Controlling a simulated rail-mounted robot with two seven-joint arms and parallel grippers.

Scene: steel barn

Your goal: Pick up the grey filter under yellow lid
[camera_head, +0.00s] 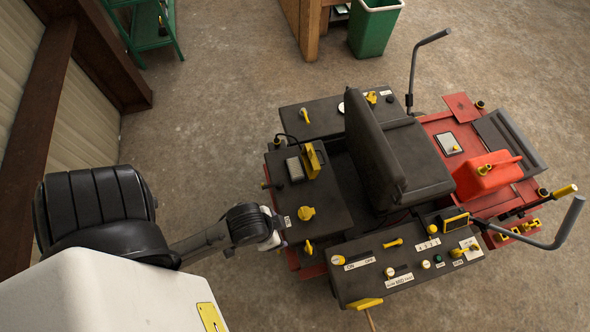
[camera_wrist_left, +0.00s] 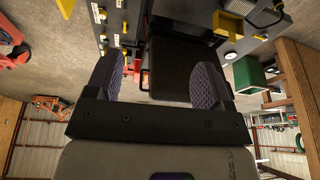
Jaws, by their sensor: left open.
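The grey filter (camera_head: 295,168) is a small ribbed grey block on top of the black left-hand box (camera_head: 325,205) of the mower, in the head view. The yellow lid (camera_head: 313,160) stands raised just to its right. My left gripper (camera_head: 275,229) is at the near left edge of that box, below the filter in the picture and apart from it. In the left wrist view its two dark purple fingers (camera_wrist_left: 156,82) are wide apart with nothing held between them. A yellow boxy part (camera_wrist_left: 228,26) shows beyond them; I cannot tell whether it is the lid. My right gripper is not in view.
The mower's black seat (camera_head: 385,150) stands right of the box. A yellow knob (camera_head: 306,213) stands on the box near my gripper. A control panel (camera_head: 405,265) lies in front and a red can (camera_head: 487,175) at right. The floor left of the mower is clear.

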